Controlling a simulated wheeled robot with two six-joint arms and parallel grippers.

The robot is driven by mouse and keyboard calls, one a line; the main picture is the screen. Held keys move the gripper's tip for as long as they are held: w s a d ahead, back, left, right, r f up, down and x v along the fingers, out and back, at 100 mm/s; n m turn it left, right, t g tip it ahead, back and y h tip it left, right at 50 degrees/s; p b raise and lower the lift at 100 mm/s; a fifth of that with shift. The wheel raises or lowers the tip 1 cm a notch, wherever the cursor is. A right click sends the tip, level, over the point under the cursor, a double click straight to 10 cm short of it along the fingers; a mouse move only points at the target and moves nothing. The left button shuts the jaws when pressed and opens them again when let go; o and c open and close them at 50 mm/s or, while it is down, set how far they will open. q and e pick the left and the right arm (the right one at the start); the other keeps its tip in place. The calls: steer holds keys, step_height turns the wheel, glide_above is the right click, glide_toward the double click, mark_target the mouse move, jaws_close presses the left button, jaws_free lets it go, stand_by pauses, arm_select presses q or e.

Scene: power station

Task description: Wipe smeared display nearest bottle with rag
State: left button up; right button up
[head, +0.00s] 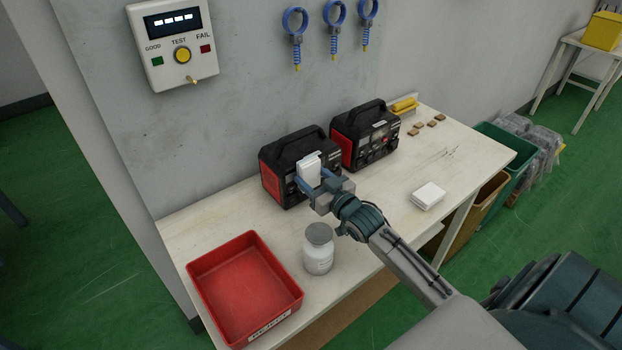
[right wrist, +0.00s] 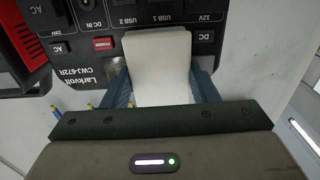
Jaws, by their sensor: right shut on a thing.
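Two black and red power stations stand on the workbench: the left one (head: 284,168) and the right one (head: 350,133). A white bottle with a grey lid (head: 318,255) stands in front of the left station, which is the nearer to it. My right gripper (head: 314,178) is shut on a folded white rag (head: 308,164) at the left station's front. In the right wrist view the rag (right wrist: 158,65) lies over part of the station's panel (right wrist: 85,68), between my fingers (right wrist: 160,88). The left display is hidden; contact is unclear. My left gripper is out of view.
A red tray (head: 245,285) sits at the bench's left end. A white folded stack (head: 427,195) lies right of my arm. Small brown blocks (head: 420,125) and a yellow item (head: 404,104) are at the back. A test box (head: 175,45) hangs on the wall.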

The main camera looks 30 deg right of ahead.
mark_target(325, 161)
steer(key=shift+w+d, duration=0.15)
steer(key=shift+d, duration=1.4)
steer(key=shift+w+d, duration=0.15)
steer(key=shift+d, duration=1.55)
steer(key=shift+r, duration=0.1)
steer(key=shift+s+a+p, duration=0.15)
steer(key=shift+a+p, duration=0.05)
steer(key=shift+a, duration=1.7)
steer(key=shift+s+a+p, duration=0.15)
steer(key=shift+a+p, duration=0.05)
steer(key=shift+a, duration=1.65)
steer(key=shift+d, duration=0.1)
